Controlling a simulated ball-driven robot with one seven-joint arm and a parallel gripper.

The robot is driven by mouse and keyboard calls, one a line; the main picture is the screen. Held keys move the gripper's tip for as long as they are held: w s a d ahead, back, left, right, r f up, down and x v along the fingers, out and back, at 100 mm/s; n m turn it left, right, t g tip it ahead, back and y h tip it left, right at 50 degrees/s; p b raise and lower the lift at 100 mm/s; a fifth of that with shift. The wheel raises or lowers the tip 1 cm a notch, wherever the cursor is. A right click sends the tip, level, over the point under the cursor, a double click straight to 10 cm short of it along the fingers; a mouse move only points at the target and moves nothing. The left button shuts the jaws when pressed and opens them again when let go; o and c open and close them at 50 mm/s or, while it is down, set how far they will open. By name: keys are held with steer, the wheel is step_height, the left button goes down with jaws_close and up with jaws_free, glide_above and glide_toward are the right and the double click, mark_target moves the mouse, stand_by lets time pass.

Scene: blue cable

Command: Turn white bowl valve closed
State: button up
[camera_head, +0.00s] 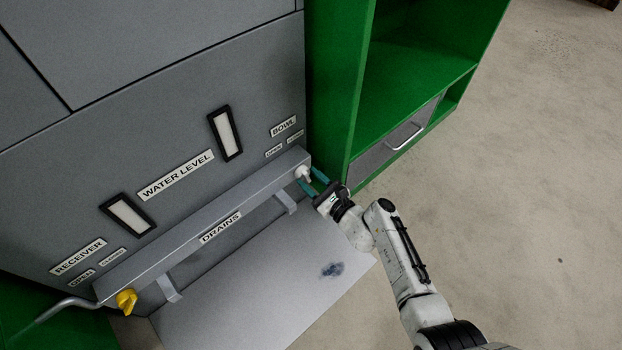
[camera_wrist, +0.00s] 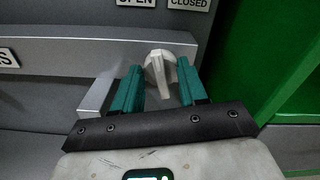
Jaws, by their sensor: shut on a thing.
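The white bowl valve (camera_head: 302,172) sits at the right end of the grey drains bar (camera_head: 200,225), below the BOWL label (camera_head: 284,126). In the wrist view, the white valve (camera_wrist: 161,73) is between my teal fingers, its narrow handle pointing down and slightly right. My gripper (camera_head: 310,180) reaches it from the lower right in the head view. The fingers partly hide the valve in the head view.
A yellow valve (camera_head: 126,301) is at the bar's left end, under the RECEIVER label (camera_head: 78,257). A green cabinet (camera_head: 335,90) with a grey drawer (camera_head: 395,145) stands close on the right. A pale panel (camera_head: 260,280) lies below the bar. Open floor (camera_head: 540,200) is at right.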

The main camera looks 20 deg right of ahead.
steer(key=m+p, duration=0.1)
steer(key=m, duration=0.3)
steer(key=m+p, duration=0.1)
steer(key=m, duration=0.3)
steer(key=m+p, duration=0.1)
steer(key=m, duration=0.3)
steer(key=shift+d+f, duration=0.15)
steer(key=shift+d, duration=0.2)
steer(key=o, duration=1)
steer(key=shift+w, duration=0.1)
steer(key=shift+p+v, duration=2.3)
steer(key=shift+v, duration=3.1)
